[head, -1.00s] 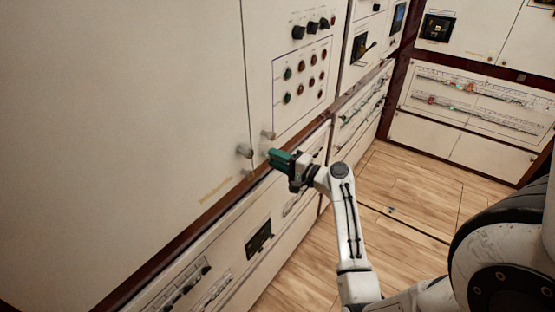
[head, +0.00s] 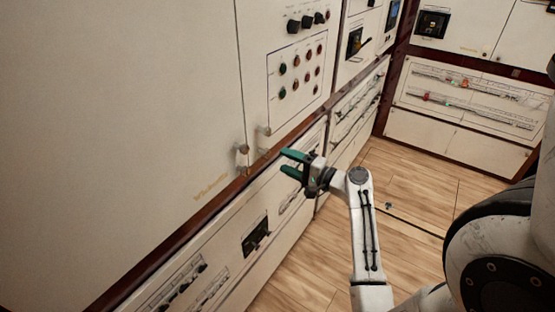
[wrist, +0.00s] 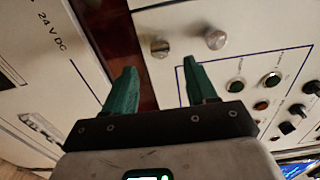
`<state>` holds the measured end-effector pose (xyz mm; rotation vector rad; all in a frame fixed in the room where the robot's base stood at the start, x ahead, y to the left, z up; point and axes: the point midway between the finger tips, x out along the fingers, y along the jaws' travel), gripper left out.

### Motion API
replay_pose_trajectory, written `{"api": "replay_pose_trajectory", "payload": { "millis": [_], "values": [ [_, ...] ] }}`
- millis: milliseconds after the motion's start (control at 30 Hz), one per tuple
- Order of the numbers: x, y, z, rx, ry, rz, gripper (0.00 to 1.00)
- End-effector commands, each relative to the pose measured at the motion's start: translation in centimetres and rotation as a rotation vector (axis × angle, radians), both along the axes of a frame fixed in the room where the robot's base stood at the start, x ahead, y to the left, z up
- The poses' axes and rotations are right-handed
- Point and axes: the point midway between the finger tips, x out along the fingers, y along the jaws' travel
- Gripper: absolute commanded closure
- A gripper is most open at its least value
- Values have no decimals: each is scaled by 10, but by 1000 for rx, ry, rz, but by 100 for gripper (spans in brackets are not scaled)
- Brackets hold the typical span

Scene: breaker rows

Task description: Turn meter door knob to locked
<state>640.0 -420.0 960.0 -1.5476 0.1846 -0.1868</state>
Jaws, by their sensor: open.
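Two small metal knobs sit low on the cream cabinet fronts, either side of a door seam. The left knob (head: 242,150) is at the large plain door's lower right corner. The right knob (head: 264,130) is on the panel with lamps. Two knobs also show in the wrist view, one with a slot (wrist: 159,47) and one rounder (wrist: 215,39). I cannot tell which is the meter door knob. My gripper (head: 288,163) has green fingers, open and empty, to the right of and below both knobs, apart from them. In the wrist view my gripper (wrist: 158,68) points towards the knobs.
The lamp panel (head: 300,72) has several lamps and black rotary knobs (head: 306,22). A dark red ledge (head: 225,190) runs below the doors. A lower panel (head: 205,255) holds a black switch (head: 256,235).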

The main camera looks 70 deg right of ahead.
Motion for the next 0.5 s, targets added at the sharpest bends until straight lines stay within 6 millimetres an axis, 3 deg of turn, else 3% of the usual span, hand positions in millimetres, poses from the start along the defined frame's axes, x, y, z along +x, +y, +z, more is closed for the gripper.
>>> {"api": "replay_pose_trajectory", "payload": {
  "millis": [200,500],
  "values": [
    [-36,8,-2,0,1,-3,43],
    [-50,12,0,1,0,0,43]
  ]
}}
